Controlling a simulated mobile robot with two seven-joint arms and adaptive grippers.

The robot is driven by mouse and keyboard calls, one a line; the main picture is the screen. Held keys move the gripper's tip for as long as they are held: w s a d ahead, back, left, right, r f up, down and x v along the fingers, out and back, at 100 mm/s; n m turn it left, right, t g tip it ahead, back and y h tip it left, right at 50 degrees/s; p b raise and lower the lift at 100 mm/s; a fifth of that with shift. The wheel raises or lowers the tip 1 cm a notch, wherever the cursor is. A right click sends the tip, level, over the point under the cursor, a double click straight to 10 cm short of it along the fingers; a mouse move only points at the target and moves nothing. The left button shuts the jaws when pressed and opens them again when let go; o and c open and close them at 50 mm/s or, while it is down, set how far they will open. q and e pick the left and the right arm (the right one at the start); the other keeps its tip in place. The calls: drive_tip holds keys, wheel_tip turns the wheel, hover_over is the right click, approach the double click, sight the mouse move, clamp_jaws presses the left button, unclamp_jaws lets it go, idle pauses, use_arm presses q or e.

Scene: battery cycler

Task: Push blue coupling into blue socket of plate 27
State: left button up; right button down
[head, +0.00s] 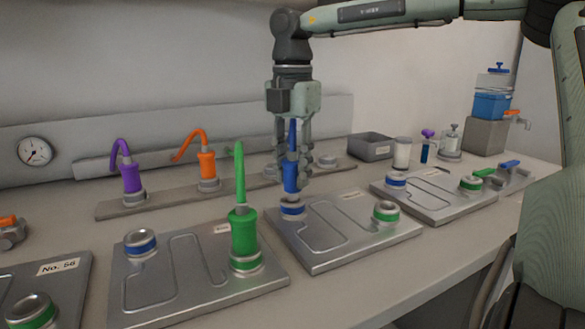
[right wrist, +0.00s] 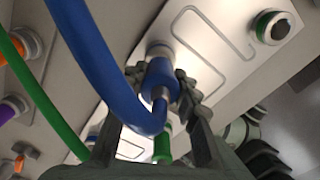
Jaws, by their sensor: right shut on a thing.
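My right gripper (head: 291,172) points straight down and is shut on the blue coupling (head: 290,178), which stands upright with its blue hose rising between the fingers. The blue-ringed socket (head: 292,210) of the middle plate (head: 335,240) is directly below the coupling. The coupling's lower end is at or just above the socket; I cannot tell whether they touch. In the right wrist view the fingers (right wrist: 160,84) close around the blue coupling (right wrist: 158,78), and a pale socket rim shows just beyond it. The plate's number is too small to read. My left gripper is not in view.
A green coupling (head: 244,236) stands on the left neighbouring plate (head: 185,290). Another plate (head: 435,203) lies to the right. Purple (head: 131,178) and orange (head: 207,170) couplings stand on the rear rail. A grey bin (head: 371,147) and jars are at the back right.

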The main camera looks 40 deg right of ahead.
drive_tip(key=shift+f, duration=0.15)
drive_tip(key=shift+f+b, duration=0.4)
drive_tip(key=shift+f+b, duration=0.4)
drive_tip(key=shift+f, duration=0.1)
idle(0.5)
drive_tip(key=c, duration=1)
unclamp_jaws()
drive_tip(key=shift+c, duration=0.2)
drive_tip(key=o, duration=0.4)
